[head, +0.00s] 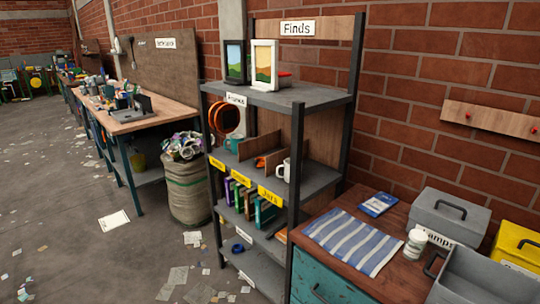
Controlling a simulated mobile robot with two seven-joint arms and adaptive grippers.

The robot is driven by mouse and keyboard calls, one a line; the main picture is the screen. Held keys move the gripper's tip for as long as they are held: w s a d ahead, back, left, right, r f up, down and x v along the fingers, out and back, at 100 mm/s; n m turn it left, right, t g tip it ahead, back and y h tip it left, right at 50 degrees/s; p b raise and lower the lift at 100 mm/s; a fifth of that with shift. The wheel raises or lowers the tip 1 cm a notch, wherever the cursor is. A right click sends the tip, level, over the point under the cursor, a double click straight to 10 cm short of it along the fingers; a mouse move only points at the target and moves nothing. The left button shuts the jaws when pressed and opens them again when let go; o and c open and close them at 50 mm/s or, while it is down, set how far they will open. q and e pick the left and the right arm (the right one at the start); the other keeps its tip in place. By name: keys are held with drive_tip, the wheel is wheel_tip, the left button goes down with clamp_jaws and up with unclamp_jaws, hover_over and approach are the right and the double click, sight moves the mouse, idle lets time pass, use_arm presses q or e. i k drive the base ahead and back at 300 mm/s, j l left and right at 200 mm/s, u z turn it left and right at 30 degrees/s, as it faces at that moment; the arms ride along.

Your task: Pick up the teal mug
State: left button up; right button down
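A small teal item (231,144), which looks like a mug, stands in the left compartment of the shelf unit's middle level. Its left side is close to a shelf post, and its details are too small to tell. A white mug (284,171) stands in the right compartment of the same level, near the front edge. Neither of my grippers shows in the head view.
The shelf unit (315,95) has picture frames (263,65) on top and books (263,212) below. A stuffed sack (189,192) stands to its left. A cabinet with a striped cloth (353,241) stands to its right. Scraps litter the floor; the left foreground is mostly open.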

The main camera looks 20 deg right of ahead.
sight(235, 140)
drive_tip(key=i+j+z, duration=0.35)
drive_tip(key=i+j, duration=0.15)
drive_tip(key=i, duration=0.3)
drive_tip(key=i+j+z, duration=0.35)
drive_tip(key=i+j, duration=0.3)
drive_tip(key=i, duration=0.05)
